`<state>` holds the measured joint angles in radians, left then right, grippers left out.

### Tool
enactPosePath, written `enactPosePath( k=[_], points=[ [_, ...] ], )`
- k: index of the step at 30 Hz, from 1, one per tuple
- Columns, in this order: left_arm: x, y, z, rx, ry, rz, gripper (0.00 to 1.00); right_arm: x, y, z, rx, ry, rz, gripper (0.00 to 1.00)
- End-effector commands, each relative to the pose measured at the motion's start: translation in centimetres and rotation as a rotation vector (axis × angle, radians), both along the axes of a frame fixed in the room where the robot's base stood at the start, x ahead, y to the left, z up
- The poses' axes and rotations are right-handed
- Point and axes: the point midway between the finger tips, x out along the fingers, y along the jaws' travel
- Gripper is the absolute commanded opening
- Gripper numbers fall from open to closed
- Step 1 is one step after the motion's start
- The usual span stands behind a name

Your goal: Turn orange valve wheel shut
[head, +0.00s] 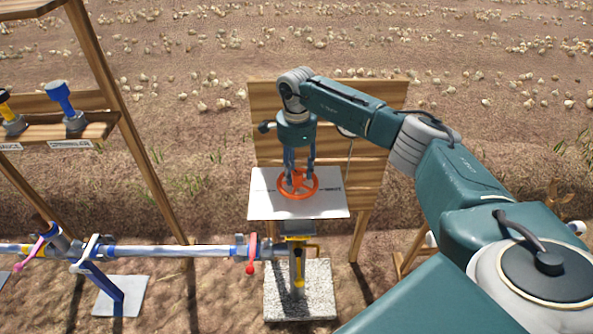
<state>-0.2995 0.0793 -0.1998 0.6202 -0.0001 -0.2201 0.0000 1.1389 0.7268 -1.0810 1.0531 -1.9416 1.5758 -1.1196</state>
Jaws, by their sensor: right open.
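Part of the wheel is hidden behind the fingers. My left gripper is not in view.
A wooden board (375,150) stands behind the panel. A pipe with a red handle (251,254) runs in from the left. A wooden shelf (100,127) with a blue-topped tool (60,95) stands at the left. A concrete block (318,285) sits below the wheel.

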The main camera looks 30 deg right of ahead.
Motion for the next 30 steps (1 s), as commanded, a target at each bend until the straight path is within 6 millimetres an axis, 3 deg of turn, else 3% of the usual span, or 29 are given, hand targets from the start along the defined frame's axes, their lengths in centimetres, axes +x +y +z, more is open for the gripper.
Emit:
enactPosePath(
  k=[6,14,21,30],
  points=[
    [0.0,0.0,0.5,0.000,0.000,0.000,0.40,0.0,0.1,-1.7,0.001,-0.001,0.000,0.43],
    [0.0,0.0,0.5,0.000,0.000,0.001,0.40,0.0,0.0,-1.9,0.001,-0.002,0.000,0.43],
    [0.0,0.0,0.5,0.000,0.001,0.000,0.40,0.1,0.1,-1.9,0.002,-0.002,0.000,0.00],
    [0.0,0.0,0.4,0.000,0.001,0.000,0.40,0.1,0.2,-1.9,0.003,-0.004,-0.021,0.00]
  ],
)
